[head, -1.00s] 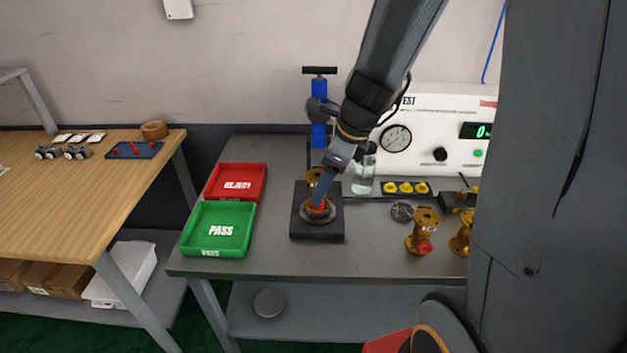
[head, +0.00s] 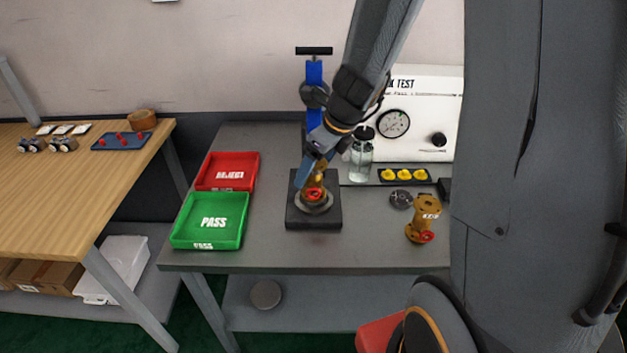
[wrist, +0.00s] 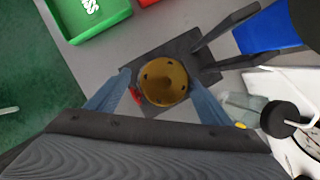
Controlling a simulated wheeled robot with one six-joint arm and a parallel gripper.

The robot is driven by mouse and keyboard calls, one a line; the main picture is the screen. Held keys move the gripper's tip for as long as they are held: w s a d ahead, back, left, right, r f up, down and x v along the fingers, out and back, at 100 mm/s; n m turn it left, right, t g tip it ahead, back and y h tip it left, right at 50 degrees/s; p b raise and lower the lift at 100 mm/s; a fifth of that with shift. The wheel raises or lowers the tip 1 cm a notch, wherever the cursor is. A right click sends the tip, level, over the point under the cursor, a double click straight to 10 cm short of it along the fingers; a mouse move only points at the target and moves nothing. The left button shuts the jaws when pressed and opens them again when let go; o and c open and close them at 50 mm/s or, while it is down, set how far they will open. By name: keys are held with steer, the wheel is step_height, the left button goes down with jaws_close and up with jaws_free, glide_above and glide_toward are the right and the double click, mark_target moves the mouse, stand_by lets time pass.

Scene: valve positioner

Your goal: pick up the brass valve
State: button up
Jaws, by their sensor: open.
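A brass valve (head: 318,182) with a red handwheel stands upright on the round seat of a black fixture (head: 313,220) on the grey bench. My gripper (head: 309,168) is at its upper part in the head view, partly covering it. In the wrist view the valve's round brass top flange (wrist: 165,82) sits between the two spread blue-grey fingers of my gripper (wrist: 158,77), with a bit of red at its left. The fingers are open; whether either touches the valve I cannot tell. A second brass valve (head: 426,215) stands on the bench to the right.
A green PASS tray (head: 212,243) and red REJECT tray (head: 200,176) lie left of the fixture. A blue clamp post (head: 313,85) rises behind it. A clear bottle (head: 361,160), yellow parts on a dark holder (head: 404,175) and the test panel (head: 425,95) are behind right.

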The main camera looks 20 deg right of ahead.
steer(key=x, duration=0.4)
steer(key=shift+w+f+b, duration=0.15)
steer(key=shift+w+b, duration=0.2)
steer(key=shift+w, duration=0.05)
jaws_close()
